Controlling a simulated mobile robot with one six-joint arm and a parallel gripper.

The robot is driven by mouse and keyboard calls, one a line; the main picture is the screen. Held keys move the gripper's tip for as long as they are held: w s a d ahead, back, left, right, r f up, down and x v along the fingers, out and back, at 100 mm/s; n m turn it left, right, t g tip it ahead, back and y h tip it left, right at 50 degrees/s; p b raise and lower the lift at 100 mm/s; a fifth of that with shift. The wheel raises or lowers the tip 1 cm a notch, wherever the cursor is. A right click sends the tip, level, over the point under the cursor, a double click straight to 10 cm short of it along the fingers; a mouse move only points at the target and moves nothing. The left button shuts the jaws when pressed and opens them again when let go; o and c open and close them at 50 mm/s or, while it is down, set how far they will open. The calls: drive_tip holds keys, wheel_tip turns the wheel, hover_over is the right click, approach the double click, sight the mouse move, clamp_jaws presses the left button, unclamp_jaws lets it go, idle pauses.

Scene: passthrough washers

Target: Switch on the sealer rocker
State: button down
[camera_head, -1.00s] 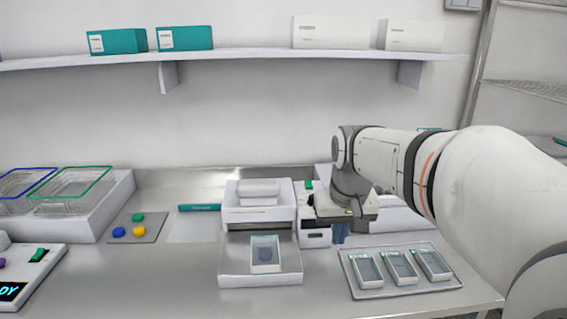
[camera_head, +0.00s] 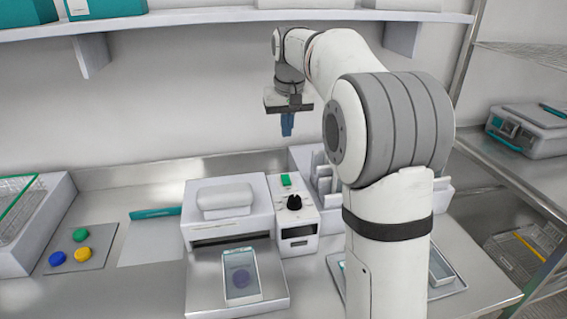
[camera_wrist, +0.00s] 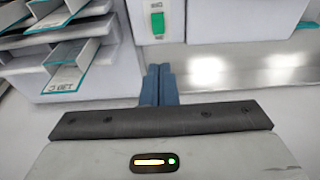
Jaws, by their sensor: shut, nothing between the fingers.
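The sealer (camera_head: 226,205) is a white machine with a slot and a front shelf holding a clear-windowed pouch (camera_head: 241,275). On its right is a narrow control box (camera_head: 299,222) with a green rocker (camera_head: 285,180) on its upper part and a black knob below. The rocker also shows near the top of the wrist view (camera_wrist: 158,22); I cannot tell which way it is tipped. My gripper (camera_head: 287,132) is shut and empty, its blue fingers pointing down, in the air above the control box and apart from the rocker. The fingers also show in the wrist view (camera_wrist: 158,72).
A black knob (camera_head: 294,202) stands close below the rocker. A white rack (camera_head: 325,180) with upright dividers is just right of the control box. A tray (camera_head: 455,285) is partly hidden behind my arm. Coloured discs lie on a grey mat (camera_head: 97,258) at left. A shelf (camera_head: 170,24) runs above.

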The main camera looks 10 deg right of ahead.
sight(285, 176)
drive_tip(key=w+f, duration=0.1)
drive_tip(key=f, duration=0.8)
drive_tip(key=w+f+p, duration=0.1)
drive_tip(key=f, duration=0.4)
drive_tip(key=shift+w, duration=0.3)
drive_tip(key=shift+r, duration=0.1)
drive_tip(key=shift+d, duration=0.1)
